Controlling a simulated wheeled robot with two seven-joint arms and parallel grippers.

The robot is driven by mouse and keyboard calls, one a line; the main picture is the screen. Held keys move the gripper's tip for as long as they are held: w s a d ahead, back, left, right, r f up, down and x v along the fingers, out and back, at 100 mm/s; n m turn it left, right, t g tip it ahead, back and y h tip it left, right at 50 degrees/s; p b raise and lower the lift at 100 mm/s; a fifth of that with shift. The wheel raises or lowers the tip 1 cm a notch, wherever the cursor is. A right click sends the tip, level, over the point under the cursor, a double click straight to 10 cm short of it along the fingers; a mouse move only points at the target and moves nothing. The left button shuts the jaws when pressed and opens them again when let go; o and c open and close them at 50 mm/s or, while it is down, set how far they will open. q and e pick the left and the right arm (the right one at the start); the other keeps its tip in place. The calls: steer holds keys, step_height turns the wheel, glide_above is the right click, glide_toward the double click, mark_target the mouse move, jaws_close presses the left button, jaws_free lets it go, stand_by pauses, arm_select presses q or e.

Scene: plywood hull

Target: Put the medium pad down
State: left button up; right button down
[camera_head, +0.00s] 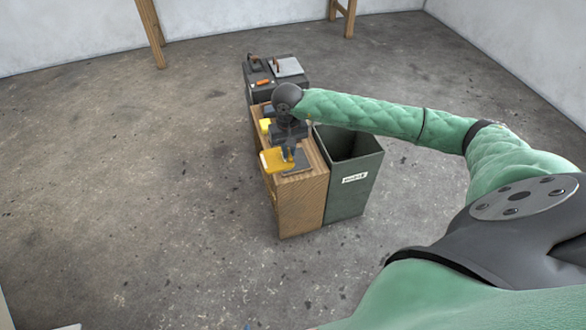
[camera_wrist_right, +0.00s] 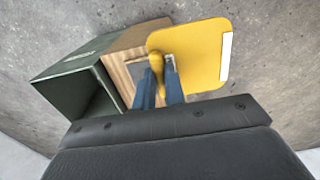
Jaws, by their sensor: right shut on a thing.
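The yellow pad (camera_head: 272,161), which I take for the medium pad, is held by my right gripper (camera_head: 288,154) over the near end of a narrow wooden stand (camera_head: 300,205). In the right wrist view the pad (camera_wrist_right: 205,55) is a flat yellow plate with a white strip along one edge. There my right gripper (camera_wrist_right: 163,76) is shut on its yellow upright grip. A dark grey flat rectangle (camera_head: 298,160) lies on the stand top beside the pad; it is partly hidden in the wrist view. I cannot tell whether the pad touches the stand. My left gripper is out of view.
A dark green open bin (camera_head: 352,185) with a white label stands against the right side of the stand. Another yellow piece (camera_head: 265,125) sits farther back. A dark case (camera_head: 262,72) with tools stands behind. Concrete floor to the left is clear.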

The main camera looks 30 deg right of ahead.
steer(key=shift+w+d+f, duration=0.15)
steer(key=shift+d+f, duration=0.35)
steer(key=shift+f, duration=0.2)
steer(key=w+d+f, duration=0.2)
steer(key=d, duration=0.1)
steer(key=w+d+f, duration=0.2)
steer(key=d, duration=0.1)
steer(key=w+d+f, duration=0.3)
steer(key=shift+d, duration=0.1)
steer(key=shift+f, duration=1.95)
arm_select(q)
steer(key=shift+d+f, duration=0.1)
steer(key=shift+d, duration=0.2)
arm_select(e)
steer(key=shift+f, duration=0.15)
steer(key=c, duration=1.5)
jaws_free()
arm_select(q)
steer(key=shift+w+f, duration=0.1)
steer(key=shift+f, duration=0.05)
